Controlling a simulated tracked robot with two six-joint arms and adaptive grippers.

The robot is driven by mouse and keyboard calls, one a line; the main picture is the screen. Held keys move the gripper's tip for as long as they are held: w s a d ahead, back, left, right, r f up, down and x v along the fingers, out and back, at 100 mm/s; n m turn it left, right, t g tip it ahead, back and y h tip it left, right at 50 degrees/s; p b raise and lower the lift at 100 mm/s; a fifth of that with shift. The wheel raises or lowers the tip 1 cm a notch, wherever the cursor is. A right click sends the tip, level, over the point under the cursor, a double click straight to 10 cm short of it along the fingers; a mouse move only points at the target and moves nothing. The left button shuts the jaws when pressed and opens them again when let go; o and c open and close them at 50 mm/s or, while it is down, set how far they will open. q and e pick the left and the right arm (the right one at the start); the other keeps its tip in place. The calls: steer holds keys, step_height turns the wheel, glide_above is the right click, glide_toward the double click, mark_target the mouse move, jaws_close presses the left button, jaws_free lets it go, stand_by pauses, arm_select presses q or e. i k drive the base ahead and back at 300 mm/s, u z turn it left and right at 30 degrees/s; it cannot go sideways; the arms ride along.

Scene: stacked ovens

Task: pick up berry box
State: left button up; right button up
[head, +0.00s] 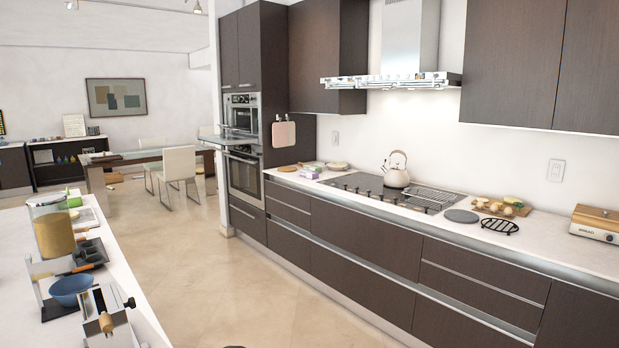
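I cannot make out a berry box for certain. A small flat package with green and purple colours (312,167) lies on the far counter near the ovens, too small to identify. A green box-like item (74,198) stands on the near left counter, also unclear. Neither of my grippers is in view.
Stacked ovens (244,175) stand in a tall dark cabinet; the upper door appears folded down. The near left counter (135,285) holds a dispenser, a blue bowl (70,289) and a metal device. The floor (200,270) between counters is clear.

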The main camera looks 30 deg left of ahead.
mark_target(312, 175)
steer(key=u, duration=0.45)
steer(key=i, duration=1.8)
steer(key=u, duration=0.95)
steer(key=i, duration=1.65)
steer(key=u, duration=0.25)
steer(key=i, duration=1.9)
steer(key=z, duration=0.1)
